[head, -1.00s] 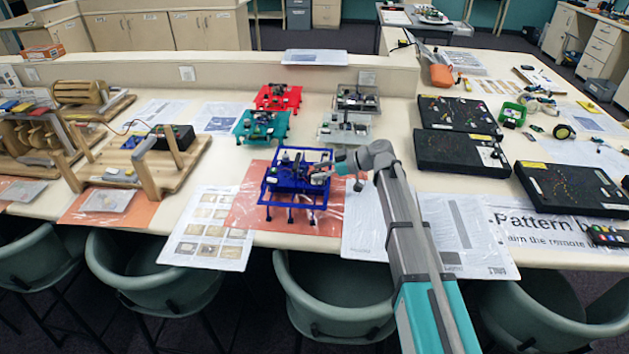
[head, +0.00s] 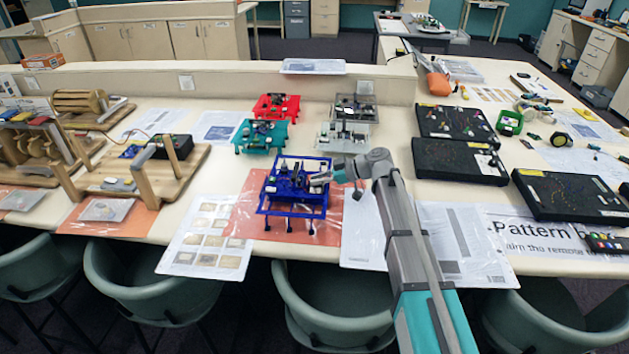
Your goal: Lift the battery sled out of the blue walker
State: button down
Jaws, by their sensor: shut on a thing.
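The blue walker (head: 292,209) stands on its legs on an orange mat near the table's front edge, in the middle of the head view. Dark parts and a small white label show within its blue frame. My gripper (head: 319,181) reaches in from the right at the walker's upper right side. It is shut on a part there, apparently the battery sled (head: 291,182). The sled's outline is too small to make out clearly, and the fingers partly hide it. I see no clear gap between the sled and the frame.
A teal walker (head: 262,136), a red walker (head: 275,106) and grey walkers (head: 344,135) stand behind. Black boards (head: 458,161) lie to the right. A wooden machine (head: 150,170) is at left. Printed sheets (head: 208,238) flank the mat. Chairs (head: 330,305) line the front edge.

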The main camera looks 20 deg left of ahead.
jog(key=shift+r+p, duration=1.2)
jog(key=shift+r, duration=0.1)
jog(key=s+d+r+p, duration=0.1)
jog(key=s+r+p, duration=0.9)
jog(key=s, duration=0.4)
